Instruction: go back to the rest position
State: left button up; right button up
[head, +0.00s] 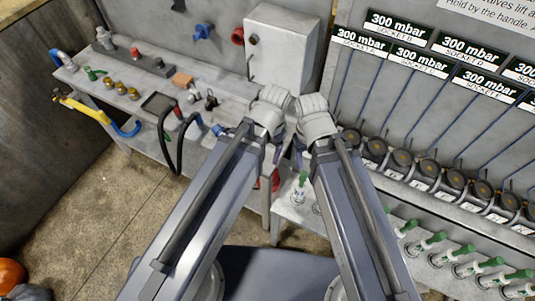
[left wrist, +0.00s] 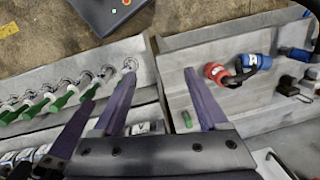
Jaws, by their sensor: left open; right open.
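My two arms reach forward from the bottom of the head view, and their wrists meet close together near the middle. My left gripper (head: 278,152) is mostly hidden behind its own arm, with only a bit of purple finger showing. In the left wrist view my left gripper (left wrist: 162,76) is open, with two purple fingers apart and nothing between them. My right gripper (head: 300,158) is just beside it, mostly hidden by its arm. Another dark purple finger shows at the left of the left wrist view, close to my left gripper.
A workbench (head: 225,178) with fittings and hoses stands ahead left, below a grey box (head: 282,45) on the wall. Right of my arms are a panel of gauges (head: 403,157) and a shelf of green-handled valves (head: 438,255). Floor (head: 95,215) shows clear at left.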

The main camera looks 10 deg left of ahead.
pick_arm(q)
jog(key=shift+s+d+n, duration=0.35)
jog(key=shift+s+n, duration=0.4)
jog(key=shift+n, duration=0.25)
notch_tip(320, 180, down, 4)
jog(key=b, duration=0.4)
jog(key=shift+f, duration=0.15)
